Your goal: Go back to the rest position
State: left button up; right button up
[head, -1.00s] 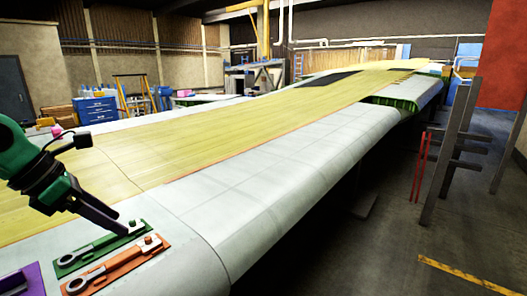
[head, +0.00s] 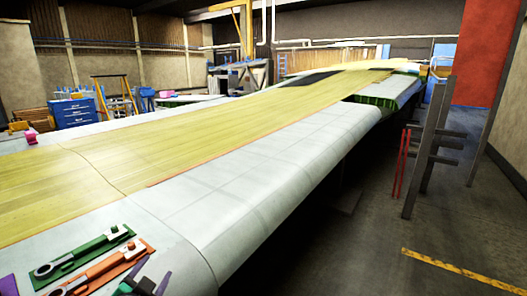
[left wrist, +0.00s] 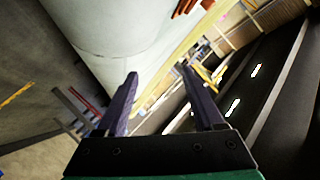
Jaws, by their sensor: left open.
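My left gripper (head: 152,277) shows at the bottom edge of the head view, just right of the orange tray. Its two dark fingers are apart, with nothing between them, as the left wrist view (left wrist: 157,72) also shows. A green tray with a wrench-like tool (head: 85,252) and an orange tray with a similar tool (head: 112,267) lie on the near end of the wing (head: 240,200). An orange part (left wrist: 185,7) shows at the top of the left wrist view. My right gripper is in neither view.
A purple tray (head: 8,285) is cut off at the lower left. Grey posts with red rods (head: 428,150) stand on the floor right of the wing. A yellow floor line (head: 460,270) lies at lower right. The floor between is clear.

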pick_arm(q)
jog(key=s+d+f+n+g+h, duration=0.25)
jog(key=s+f+n+g, duration=0.25)
jog(key=s+f+g, duration=1)
jog(key=s+f+t+b, duration=0.2)
jog(key=s+f+b, duration=0.1)
jog(key=f, duration=1.2)
jog(key=s+f+t+b, duration=0.1)
jog(key=s+f+b, duration=0.25)
jog(key=f, duration=1.25)
jog(key=s+a+f+g+b, duration=0.1)
jog(key=s+a+f+b, duration=0.1)
jog(key=s+f, duration=1.5)
jog(key=shift+a+f+m+y+b, duration=0.2)
jog(key=shift+f+m+y+b, duration=0.15)
jog(key=shift+f+b, duration=0.5)
